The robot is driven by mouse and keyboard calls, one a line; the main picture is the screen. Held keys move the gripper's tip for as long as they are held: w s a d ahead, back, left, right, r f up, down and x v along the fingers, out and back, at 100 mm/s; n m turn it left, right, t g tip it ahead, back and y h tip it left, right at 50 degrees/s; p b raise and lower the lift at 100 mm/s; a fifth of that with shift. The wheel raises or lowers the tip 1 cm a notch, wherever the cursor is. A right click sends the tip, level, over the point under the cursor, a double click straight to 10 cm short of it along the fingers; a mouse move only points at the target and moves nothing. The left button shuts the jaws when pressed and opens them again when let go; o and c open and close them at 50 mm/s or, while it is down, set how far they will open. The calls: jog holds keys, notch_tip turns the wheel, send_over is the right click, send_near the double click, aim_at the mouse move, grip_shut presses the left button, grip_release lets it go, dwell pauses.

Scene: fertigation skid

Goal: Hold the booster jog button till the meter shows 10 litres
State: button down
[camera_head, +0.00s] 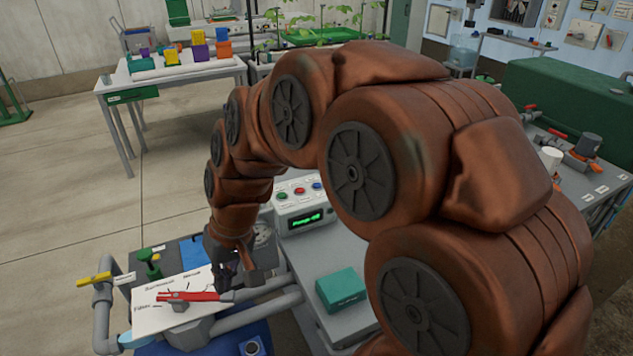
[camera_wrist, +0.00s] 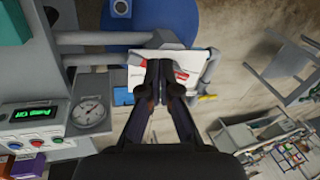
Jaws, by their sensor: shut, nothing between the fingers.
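A grey control box carries a green button (camera_head: 282,196), a red button (camera_head: 299,191) and a blue button (camera_head: 317,186) above a green lit display (camera_head: 306,220). In the wrist view the display (camera_wrist: 36,114) seems to read "Pump Off". The button labels are too small to read, so I cannot tell which is the booster jog. A round dial (camera_wrist: 88,112) sits beside the box; its reading is not legible. My gripper (camera_head: 228,287) is shut and empty, apart from the buttons, over the end of a red lever (camera_head: 190,296). I cannot tell whether it touches the lever.
The red lever lies on a white labelled plate (camera_head: 150,310) among grey pipes. A yellow handle (camera_head: 94,279) and a green valve (camera_head: 148,262) stand to the left. A teal box (camera_head: 341,289) sits on the grey bench right of my gripper. My arm hides much of the middle.

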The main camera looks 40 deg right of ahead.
jog(key=w+d+r+m+t+p, duration=0.1)
jog(key=w+d+t, duration=0.15)
jog(key=w, duration=0.35)
jog(key=w+d+r+m+t, duration=0.1)
jog(key=w+d, duration=0.3)
jog(key=w, duration=0.2)
jog(key=m+t+h+p, duration=0.3)
jog(key=m+t+h, duration=0.15)
jog(key=m, duration=0.35)
send_over(319, 185)
notch_tip(319, 185, down, 3)
jog(key=shift+r+h, duration=0.1)
jog(key=shift+h, duration=0.15)
jog(key=shift+a, duration=0.1)
notch_tip(319, 185, down, 7)
jog(key=b, duration=0.4)
jog(key=shift+f+b, duration=0.8)
jog(key=shift+f, duration=0.1)
jog(key=shift+f, duration=0.25)
jog(key=shift+f+b, duration=0.2)
jog(key=shift+b, duration=0.3)
